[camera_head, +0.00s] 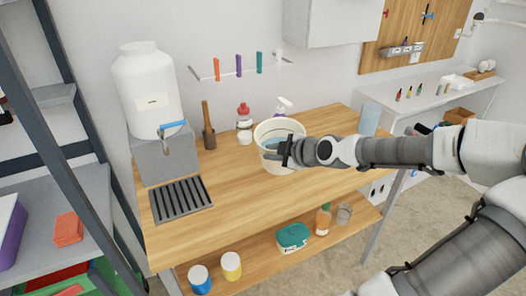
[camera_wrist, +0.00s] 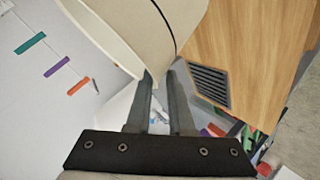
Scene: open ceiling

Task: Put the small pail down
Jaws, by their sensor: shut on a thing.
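The small pail (camera_head: 272,138) is cream-white and round, at the rear middle of the wooden table in the head view. It looks roughly upright, and something bluish shows inside it. My gripper (camera_head: 284,152) reaches it from the right and is shut on its near side. In the wrist view the pail (camera_wrist: 130,25) fills the upper left, and the gripper fingers (camera_wrist: 162,95) are close together at its wall. The wooden table (camera_head: 225,215) lies below; I cannot tell whether the pail's base touches it. My gripper hides part of the pail.
A white water container (camera_head: 150,85) with a tap stands on a grey block at the left, behind a dark drain grate (camera_head: 181,199). A wooden mallet-like tool (camera_head: 208,128), a red-topped bottle (camera_head: 244,117) and a spray bottle (camera_head: 284,106) stand near the pail. The front tabletop is clear.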

